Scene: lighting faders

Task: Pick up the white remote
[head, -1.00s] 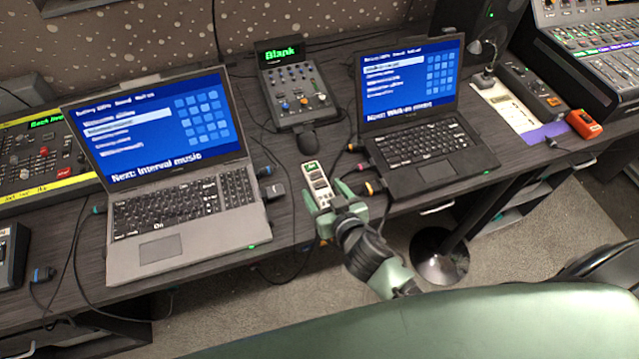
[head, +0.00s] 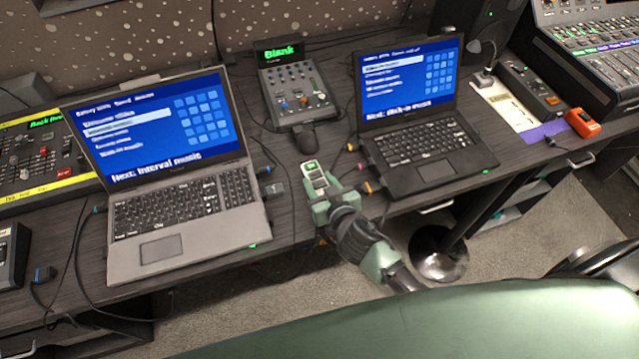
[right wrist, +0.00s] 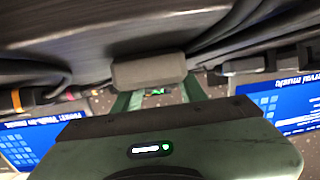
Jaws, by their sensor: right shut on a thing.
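The white remote (head: 313,170), a slim pale device with a small green display at its far end, is on the dark desk between the two laptops. My right gripper (head: 322,194) is around its near part, shut on it, and hides that part. I cannot tell whether the remote touches the desk or is slightly above it. In the right wrist view the fingers of my right gripper (right wrist: 157,98) show, with a grey blunt end beyond them that I cannot identify surely. My left gripper is not in view.
A large laptop (head: 185,205) stands left of the remote and a smaller laptop (head: 425,150) right of it. A small fader box (head: 296,92) lies behind. Cables and plugs lie close on both sides. The desk's front edge is near my gripper.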

